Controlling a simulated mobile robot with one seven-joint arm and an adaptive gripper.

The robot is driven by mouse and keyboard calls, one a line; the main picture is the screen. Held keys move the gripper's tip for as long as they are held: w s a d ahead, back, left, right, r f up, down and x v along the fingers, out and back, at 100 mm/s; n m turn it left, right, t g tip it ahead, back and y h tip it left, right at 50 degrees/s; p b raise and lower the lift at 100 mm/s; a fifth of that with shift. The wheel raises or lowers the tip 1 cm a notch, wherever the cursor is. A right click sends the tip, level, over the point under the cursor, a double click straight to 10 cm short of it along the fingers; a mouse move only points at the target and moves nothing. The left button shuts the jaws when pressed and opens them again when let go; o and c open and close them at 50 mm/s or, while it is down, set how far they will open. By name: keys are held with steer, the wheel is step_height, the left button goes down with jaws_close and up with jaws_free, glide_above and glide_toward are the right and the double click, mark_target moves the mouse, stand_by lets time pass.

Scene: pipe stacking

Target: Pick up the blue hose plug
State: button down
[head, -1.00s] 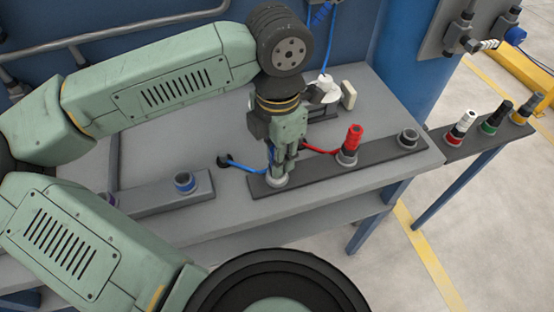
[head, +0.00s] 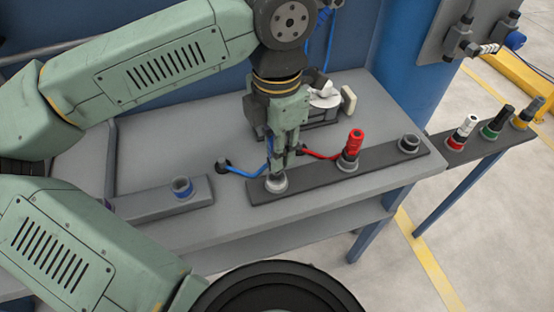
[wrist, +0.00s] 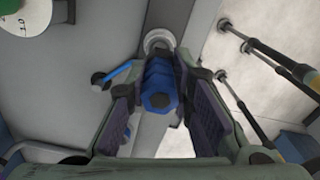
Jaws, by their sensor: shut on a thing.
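The blue hose plug (wrist: 159,85) sits between the two fingers of my gripper (wrist: 161,100) in the wrist view, and the gripper is shut on it. In the head view my gripper (head: 279,165) points straight down over a pale round socket (head: 275,184) at the left end of the dark rail, and its fingers hide most of the plug. The socket also shows just beyond the plug in the wrist view (wrist: 158,39). A short blue hose (head: 246,173) runs from a black fitting (head: 222,164) to the gripper. I cannot tell whether the plug is fully clear of the socket.
A red plug (head: 353,146) with a red hose stands upright on the dark rail (head: 315,178), right of my gripper. An empty-looking socket (head: 408,143) is at the rail's right end. A blue-ringed socket (head: 183,187) is at left. White, green and yellow-banded plugs stand far right.

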steer(key=s+d+b, duration=0.1)
steer(key=s+d, duration=0.3)
steer(key=s, duration=0.3)
steer(key=s+d+r+b, duration=0.1)
steer(key=s+d+b, duration=0.1)
steer(key=s+d, duration=0.2)
steer(key=s, duration=0.2)
steer(key=shift+s+d+r+b, duration=0.15)
steer(key=shift+s+b, duration=0.15)
steer(key=shift+s, duration=0.05)
steer(key=shift+r, duration=0.15)
step_height(320, 180, up, 8)
steer(key=p, duration=0.5)
steer(key=shift+p, duration=0.4)
